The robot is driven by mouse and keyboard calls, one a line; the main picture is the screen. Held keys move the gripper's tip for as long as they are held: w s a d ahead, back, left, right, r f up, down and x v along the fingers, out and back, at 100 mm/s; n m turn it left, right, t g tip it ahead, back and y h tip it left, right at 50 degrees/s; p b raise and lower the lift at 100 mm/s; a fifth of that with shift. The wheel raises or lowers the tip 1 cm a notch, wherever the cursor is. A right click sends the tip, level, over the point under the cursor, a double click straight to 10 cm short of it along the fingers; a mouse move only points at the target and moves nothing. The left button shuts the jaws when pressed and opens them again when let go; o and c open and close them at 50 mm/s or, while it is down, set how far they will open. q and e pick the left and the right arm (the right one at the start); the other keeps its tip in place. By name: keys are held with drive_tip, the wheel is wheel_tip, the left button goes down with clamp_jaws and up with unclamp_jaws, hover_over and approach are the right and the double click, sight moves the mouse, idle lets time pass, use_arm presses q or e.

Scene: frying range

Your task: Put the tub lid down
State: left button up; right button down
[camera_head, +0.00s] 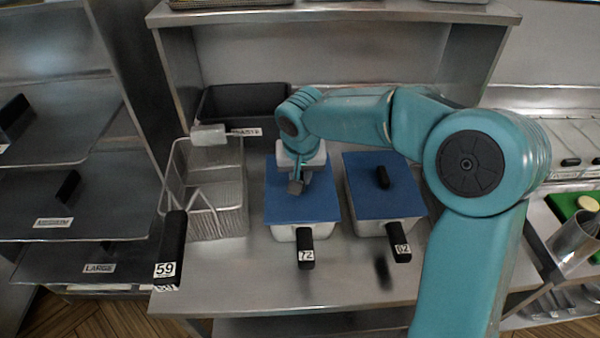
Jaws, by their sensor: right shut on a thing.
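A blue tub lid (285,209) lies over the metal tub labelled 72 (285,233), near the middle of the counter. My right gripper (296,186) reaches down over this lid from the right and is shut on its handle, which the jaws mostly hide. The lid looks level and lines up with the tub; I cannot tell if a small gap is left under it. To the right, a second blue lid (385,200) with a black knob covers the tub labelled 62 (376,228). My left gripper is not in view.
A wire fry basket (217,190) with a black handle labelled 59 stands close on the left. A dark bin (240,103) sits behind. Steel shelves are at far left; a green board (570,206) and a metal cup (574,243) are at right. The front counter strip (345,275) is mostly clear.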

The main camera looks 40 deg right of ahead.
drive_tip(key=shift+f, duration=0.15)
drive_tip(key=c, duration=1.4)
unclamp_jaws()
drive_tip(key=shift+f, duration=0.1)
drive_tip(key=shift+c, duration=0.2)
drive_tip(key=o, duration=0.4)
